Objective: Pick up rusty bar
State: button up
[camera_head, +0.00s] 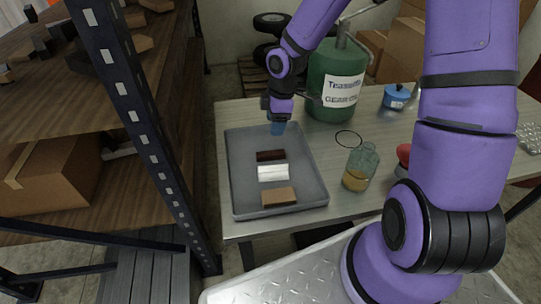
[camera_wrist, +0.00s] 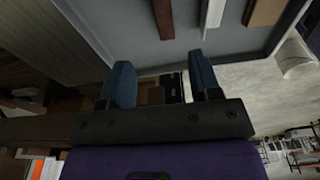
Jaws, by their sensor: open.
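A grey tray (camera_head: 240,190) holds three bars lying in a row. The one nearest my gripper is dark reddish-brown and looks like the rusty bar (camera_head: 271,155); a white bar (camera_head: 273,172) lies beside it, then a lighter brown bar (camera_head: 279,196) near the front. My gripper (camera_head: 277,131) is over the far part of the tray, pointing down, beyond the dark bar and apart from it. In the wrist view its two blue fingers (camera_wrist: 160,62) are spread and empty. The rusty bar (camera_wrist: 164,18) shows there at the top edge, ahead of the fingertips, partly cut off.
Right of the tray stand a glass bottle (camera_head: 357,168) with amber contents, a black ring (camera_head: 348,138), a large green canister (camera_head: 336,75) and a blue can (camera_head: 396,96). A shelf post (camera_head: 150,135) rises close on the left.

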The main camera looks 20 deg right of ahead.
jog(key=f, duration=0.2)
send_over(270, 153)
jog(key=f, duration=0.4)
jog(key=shift+w+d, duration=0.15)
jog(key=shift+d, duration=0.15)
jog(key=shift+s+a+f, duration=0.1)
jog(key=shift+s+f, duration=0.05)
jog(key=shift+f, duration=1.2)
jog(key=shift+s+a+f, duration=0.1)
jog(key=shift+f, duration=1.2)
grip_shut()
